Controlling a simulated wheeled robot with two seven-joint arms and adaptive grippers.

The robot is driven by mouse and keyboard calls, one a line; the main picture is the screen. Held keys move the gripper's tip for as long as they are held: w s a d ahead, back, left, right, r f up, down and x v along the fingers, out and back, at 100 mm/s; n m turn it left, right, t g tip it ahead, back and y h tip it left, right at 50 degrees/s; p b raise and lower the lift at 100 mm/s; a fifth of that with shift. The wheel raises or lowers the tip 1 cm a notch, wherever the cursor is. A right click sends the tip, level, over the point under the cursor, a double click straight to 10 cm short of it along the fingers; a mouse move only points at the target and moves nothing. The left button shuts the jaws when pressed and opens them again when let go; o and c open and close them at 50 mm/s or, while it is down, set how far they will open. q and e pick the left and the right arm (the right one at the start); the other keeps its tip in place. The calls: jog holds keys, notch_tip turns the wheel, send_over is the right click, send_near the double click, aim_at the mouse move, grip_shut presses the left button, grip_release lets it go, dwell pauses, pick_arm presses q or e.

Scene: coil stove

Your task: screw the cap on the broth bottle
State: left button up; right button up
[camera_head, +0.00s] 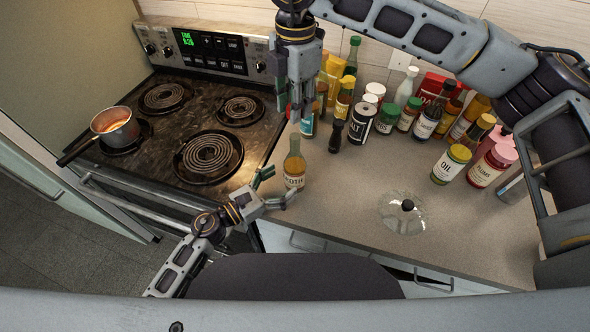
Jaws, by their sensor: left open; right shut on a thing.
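A coil stove (262,128) with a copper pot (114,128) is at left. Several bottles and jars crowd the back, including a salt can (361,124) and an oil bottle (451,164) at right. A glass lid (402,217) lies on the counter; the counter around it is clear.

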aim_at(295, 174)
pick_arm(q)
jog(key=shift+x, duration=2.65)
jog(key=c, duration=1.5)
jog(key=shift+c, duration=0.2)
pick_arm(e)
jog(key=shift+f, duration=2.5)
jog(key=shift+f, duration=0.9)
jog(key=shift+f, duration=0.5)
pick_arm(q)
grip_shut()
